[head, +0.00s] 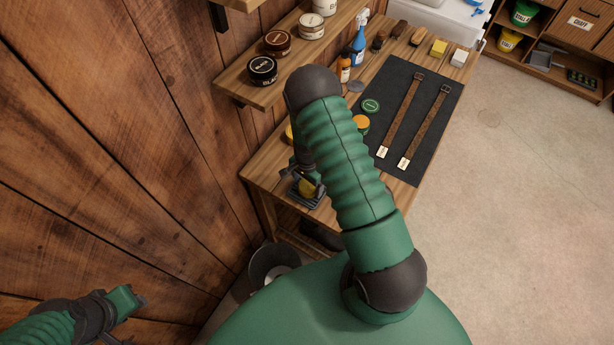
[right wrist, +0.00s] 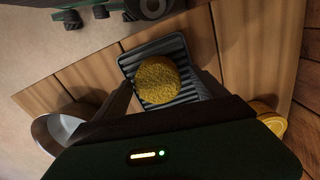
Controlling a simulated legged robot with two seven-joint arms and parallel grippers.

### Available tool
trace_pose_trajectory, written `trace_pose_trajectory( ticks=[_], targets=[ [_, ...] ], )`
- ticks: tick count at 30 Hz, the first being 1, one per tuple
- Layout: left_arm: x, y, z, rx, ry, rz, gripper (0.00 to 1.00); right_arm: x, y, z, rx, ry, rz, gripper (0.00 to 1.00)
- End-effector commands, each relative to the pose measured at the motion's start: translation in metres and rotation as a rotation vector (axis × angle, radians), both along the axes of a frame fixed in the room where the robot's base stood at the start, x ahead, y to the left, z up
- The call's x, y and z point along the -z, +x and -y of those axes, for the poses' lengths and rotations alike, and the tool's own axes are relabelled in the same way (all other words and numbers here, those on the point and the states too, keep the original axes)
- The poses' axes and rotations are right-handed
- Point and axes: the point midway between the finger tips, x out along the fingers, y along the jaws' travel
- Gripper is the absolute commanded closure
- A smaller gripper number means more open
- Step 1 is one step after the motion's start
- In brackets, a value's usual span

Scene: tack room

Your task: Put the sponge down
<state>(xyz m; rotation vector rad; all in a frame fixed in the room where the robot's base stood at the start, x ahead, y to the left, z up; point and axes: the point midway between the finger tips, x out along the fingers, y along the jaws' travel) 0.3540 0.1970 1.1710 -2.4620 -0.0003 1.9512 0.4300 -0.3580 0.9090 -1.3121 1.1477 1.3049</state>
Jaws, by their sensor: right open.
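The sponge (right wrist: 158,79) is a round, rough yellow pad. In the right wrist view it lies on a black ribbed tray (right wrist: 130,62) at the edge of the wooden bench. My right gripper (right wrist: 160,88) is open, with a dark finger on each side of the sponge; I cannot tell whether either touches it. In the head view the sponge (head: 308,188) is partly hidden behind my right gripper (head: 303,178) and forearm, near the bench's near end. My left gripper (head: 133,318) is at the lower left, away from the bench; its fingers are unclear.
A dark mat (head: 427,130) with two leather straps fills the bench's right part. A green tin (head: 370,106) and orange tin (head: 361,122) stand beside it. A wall shelf with jars (head: 262,70) overhangs the left.

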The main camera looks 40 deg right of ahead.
Motion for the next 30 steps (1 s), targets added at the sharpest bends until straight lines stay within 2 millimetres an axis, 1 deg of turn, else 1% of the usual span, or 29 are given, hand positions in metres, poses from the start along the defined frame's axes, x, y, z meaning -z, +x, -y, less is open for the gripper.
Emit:
trace_pose_trajectory(
  ticks=[1, 3, 9, 12, 14, 16, 17, 20, 21, 23, 24, 27, 30],
  targets=[
    [0.007, 0.0, 0.0, 0.0, 0.0, -0.001, 0.64, -0.008, 0.001, 0.0, -0.001, 0.0, 0.004, 0.18],
    [0.013, -0.001, 0.0, 0.0, 0.0, -0.001, 0.64, -0.026, 0.002, 0.0, -0.001, -0.002, 0.006, 0.18],
    [0.024, -0.001, 0.0, 0.0, 0.0, -0.002, 0.64, -0.078, 0.001, -0.001, -0.001, -0.001, 0.005, 0.18],
    [0.026, -0.001, 0.0, 0.0, 0.0, -0.001, 0.64, -0.096, 0.0, -0.001, -0.002, -0.001, 0.003, 0.18],
    [0.027, -0.001, 0.0, 0.0, 0.0, -0.001, 0.64, -0.103, 0.0, -0.001, -0.002, 0.0, 0.001, 0.18],
    [0.027, -0.001, 0.0, 0.0, 0.0, -0.001, 0.64, -0.112, 0.0, -0.007, -0.033, 0.003, 0.005, 0.18],
    [0.027, 0.0, 0.0, 0.0, 0.0, -0.001, 0.64, -0.119, 0.0, -0.013, -0.071, 0.004, 0.013, 0.18],
    [0.026, 0.0, 0.0, 0.0, 0.0, -0.001, 0.64, -0.154, -0.006, -0.052, -0.342, 0.001, 0.057, 0.18],
    [0.026, 0.0, 0.0, 0.0, 0.0, -0.001, 0.64, -0.171, -0.013, -0.073, -0.501, -0.007, 0.081, 0.18],
    [0.026, 0.0, 0.0, 0.0, 0.0, -0.001, 0.64, -0.194, -0.027, -0.102, -0.752, -0.031, 0.117, 0.18],
    [0.027, 0.0, 0.0, 0.0, 0.0, -0.001, 0.64, -0.206, -0.038, -0.119, -0.909, -0.054, 0.138, 0.18],
    [0.027, -0.001, 0.0, 0.0, 0.0, -0.001, 0.64, -0.227, -0.063, -0.148, -1.234, -0.115, 0.172, 0.18],
    [0.027, -0.001, 0.0, 0.0, 0.0, -0.001, 0.64, -0.234, -0.075, -0.159, -1.404, -0.154, 0.185, 0.18]
  ],
)
